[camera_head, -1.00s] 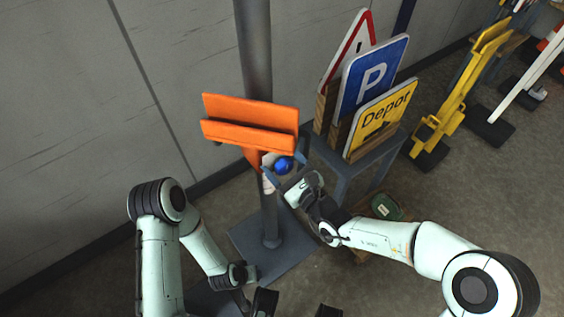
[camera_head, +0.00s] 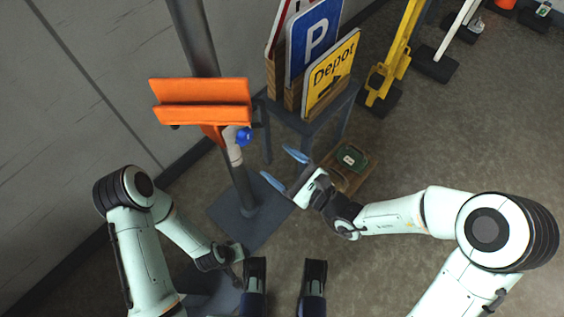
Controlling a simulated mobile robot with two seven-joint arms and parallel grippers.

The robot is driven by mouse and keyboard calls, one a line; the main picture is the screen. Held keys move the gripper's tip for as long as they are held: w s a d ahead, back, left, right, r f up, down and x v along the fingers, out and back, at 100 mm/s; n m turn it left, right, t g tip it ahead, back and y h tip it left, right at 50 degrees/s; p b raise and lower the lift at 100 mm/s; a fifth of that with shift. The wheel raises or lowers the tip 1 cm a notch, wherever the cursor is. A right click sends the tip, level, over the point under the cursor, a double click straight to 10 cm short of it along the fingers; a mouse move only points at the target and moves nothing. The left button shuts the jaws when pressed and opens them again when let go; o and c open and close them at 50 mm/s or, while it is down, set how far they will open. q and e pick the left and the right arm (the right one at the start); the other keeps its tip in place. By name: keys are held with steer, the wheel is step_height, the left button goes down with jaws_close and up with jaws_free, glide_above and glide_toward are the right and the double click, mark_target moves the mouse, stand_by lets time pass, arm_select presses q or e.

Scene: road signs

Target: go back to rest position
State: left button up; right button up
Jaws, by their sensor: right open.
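My right gripper (camera_head: 284,169) is open and empty, its two blue-tipped fingers spread apart. It is right of the grey post (camera_head: 201,45) and clear of the orange bracket (camera_head: 205,92). A blue knob (camera_head: 244,136) is on the bracket's clamp, above and left of the right gripper. My left arm is folded at the lower left; its wrist end (camera_head: 236,262) points down beside the post's base plate (camera_head: 225,220). The left gripper's fingers cannot be made out.
A grey stand (camera_head: 309,128) holds a blue P sign (camera_head: 316,42), a yellow Depot sign (camera_head: 330,75) and a partly cut-off red-edged sign (camera_head: 276,28). A green case (camera_head: 352,157) lies on a low wooden box beside the stand. A yellow barrier (camera_head: 393,60) stands farther right. The floor at right is mostly clear.

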stand_by(0.5)
steer(key=s+d+f+n+g+h, duration=0.2)
steer(key=s+f+n+g, duration=0.2)
steer(key=s+f+g, duration=0.5)
steer(key=s+d+f+n+g+h, duration=0.2)
steer(key=s+f+n+g+h, duration=0.15)
steer(key=s+f, duration=0.6)
steer(key=w+d+f+n+t+h, duration=0.2)
steer(key=d+f+n+t+h, duration=0.3)
steer(key=d+f+n, duration=0.8)
arm_select(q)
steer(key=s+d+r+g+p, duration=0.1)
steer(key=s+r+p, duration=0.2)
steer(key=r+p, duration=0.6)
steer(key=s+d+r+g+h+p, duration=0.1)
steer(key=s+d+r+g+p, duration=0.1)
steer(key=r+p, duration=0.7)
steer(key=shift+s+d+r+m, duration=0.15)
steer(key=shift+s+m, duration=0.15)
steer(key=shift+s, duration=0.45)
arm_select(e)
steer(key=s+a+r+m+g, duration=0.1)
steer(key=s+r+g, duration=0.1)
steer(key=r, duration=0.4)
steer(key=s+a+r+m+g, duration=0.1)
steer(key=s+r+g, duration=0.1)
steer(key=s+r, duration=0.2)
step_height(320, 180, up, 4)
steer(key=shift+a+f, duration=0.25)
